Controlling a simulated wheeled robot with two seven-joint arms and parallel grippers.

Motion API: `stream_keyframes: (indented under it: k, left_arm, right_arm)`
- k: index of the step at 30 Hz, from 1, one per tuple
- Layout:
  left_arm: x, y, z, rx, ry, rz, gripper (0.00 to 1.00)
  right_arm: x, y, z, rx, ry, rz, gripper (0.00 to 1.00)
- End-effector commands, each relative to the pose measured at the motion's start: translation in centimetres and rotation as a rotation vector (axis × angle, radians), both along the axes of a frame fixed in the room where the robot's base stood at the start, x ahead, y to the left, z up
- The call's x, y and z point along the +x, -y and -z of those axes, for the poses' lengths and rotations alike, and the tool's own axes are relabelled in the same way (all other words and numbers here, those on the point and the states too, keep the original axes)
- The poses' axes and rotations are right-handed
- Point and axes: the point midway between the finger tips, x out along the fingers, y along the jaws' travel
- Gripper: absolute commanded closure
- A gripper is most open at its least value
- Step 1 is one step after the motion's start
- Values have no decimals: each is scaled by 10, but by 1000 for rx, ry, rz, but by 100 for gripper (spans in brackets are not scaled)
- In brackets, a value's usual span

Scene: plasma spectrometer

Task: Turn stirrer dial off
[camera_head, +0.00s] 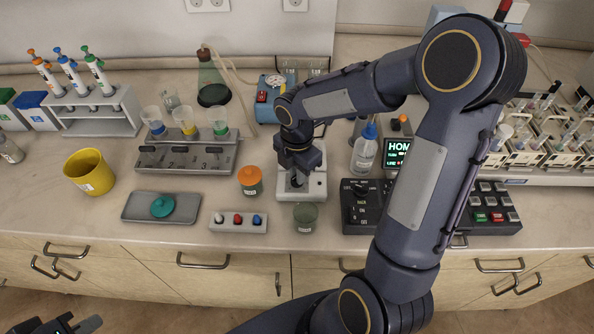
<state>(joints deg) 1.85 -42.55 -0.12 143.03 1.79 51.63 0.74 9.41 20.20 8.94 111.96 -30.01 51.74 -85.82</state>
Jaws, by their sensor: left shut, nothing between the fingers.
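A small white device (316,186), which appears to be the stirrer, stands near the front middle of the bench. A dark round part, possibly its dial, shows only partly under my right gripper (297,176). My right arm reaches across the bench from the lower right, and its gripper points down over this device. I cannot tell whether its fingers touch the dial or are open or shut. My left gripper (80,323) is shut and empty at the lower left corner, in front of the bench and far from the device.
A clear bottle with a blue cap (364,152) and a black control panel (359,212) stand to the right. My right arm hides part of the bench.

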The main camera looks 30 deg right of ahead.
Motion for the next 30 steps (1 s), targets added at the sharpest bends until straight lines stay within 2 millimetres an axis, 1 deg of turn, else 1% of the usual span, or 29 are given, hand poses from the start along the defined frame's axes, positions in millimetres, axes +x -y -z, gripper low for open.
stream_keyframes:
  k: [1, 4, 5, 14, 17, 24, 27, 30]
  left_arm:
    - [0, 0, 0, 0, 0, 0, 100]
    - [0, 0, 0, 0, 0, 0, 100]
    - [0, 0, 0, 0, 0, 0, 100]
    - [0, 0, 0, 0, 0, 0, 100]
    - [0, 0, 0, 0, 0, 0, 100]
    - [0, 0, 2, 0, 0, 0, 100]
    - [0, 0, 3, 0, 0, 0, 100]
    - [0, 0, 3, 0, 0, 0, 100]
  right_arm:
    - [1, 0, -1, -1, 4, -2, 81]
    - [1, 0, -1, -1, 3, -1, 68]
    - [1, 0, -1, 0, 2, -1, 65]
    - [1, 0, -2, 0, 2, 1, 65]
    - [1, 0, -12, -1, 4, 2, 65]
    - [1, 0, -54, 0, 7, 0, 65]
    - [1, 0, -67, -1, 5, 0, 65]
    - [1, 0, -75, -1, 3, 0, 65]
